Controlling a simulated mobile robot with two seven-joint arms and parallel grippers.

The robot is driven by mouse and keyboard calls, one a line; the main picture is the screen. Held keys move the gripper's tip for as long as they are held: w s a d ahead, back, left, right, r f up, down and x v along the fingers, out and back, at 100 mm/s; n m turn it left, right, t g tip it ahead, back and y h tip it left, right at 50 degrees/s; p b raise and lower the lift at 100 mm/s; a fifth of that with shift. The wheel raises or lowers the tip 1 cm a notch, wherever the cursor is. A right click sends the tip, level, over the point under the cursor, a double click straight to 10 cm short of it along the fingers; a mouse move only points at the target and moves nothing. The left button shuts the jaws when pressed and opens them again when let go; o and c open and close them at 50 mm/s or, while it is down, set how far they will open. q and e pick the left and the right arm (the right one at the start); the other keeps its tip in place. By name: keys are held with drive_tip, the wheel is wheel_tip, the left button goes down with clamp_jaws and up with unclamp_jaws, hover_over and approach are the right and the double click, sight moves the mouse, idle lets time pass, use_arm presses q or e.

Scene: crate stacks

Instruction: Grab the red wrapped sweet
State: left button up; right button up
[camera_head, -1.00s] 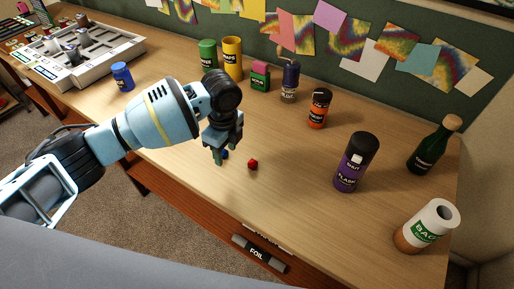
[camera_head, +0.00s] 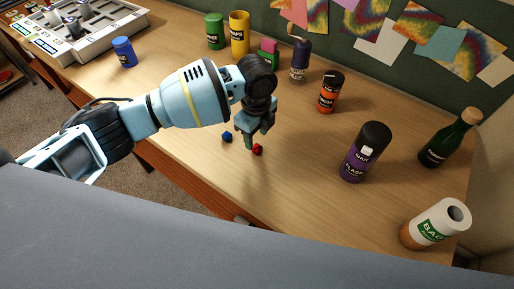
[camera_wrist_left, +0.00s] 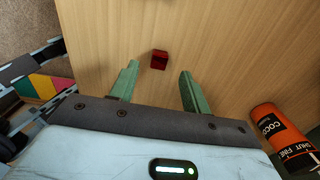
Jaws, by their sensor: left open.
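The red wrapped sweet (camera_head: 258,149) lies on the wooden table near its front edge. In the left wrist view the sweet (camera_wrist_left: 159,60) is a small dark red cube just beyond the fingertips, roughly midway between them. My left gripper (camera_head: 252,140) is open and empty, pointing down over the table beside the sweet. Its two green fingers (camera_wrist_left: 157,72) stand apart in the left wrist view, with the sweet not gripped. My right gripper is not in view.
An orange can (camera_head: 328,94), a purple flask (camera_head: 364,155), a green bottle (camera_head: 446,142) and a white-labelled container (camera_head: 433,226) stand to the right. The tabletop between the sweet and these is clear.

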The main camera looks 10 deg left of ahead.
sight(257, 147)
use_arm(q)
wheel_tip(257, 147, down, 5)
drive_tip(key=shift+s+d+r, duration=0.1)
drive_tip(key=shift+r, duration=0.05)
clamp_jaws()
idle(0.4)
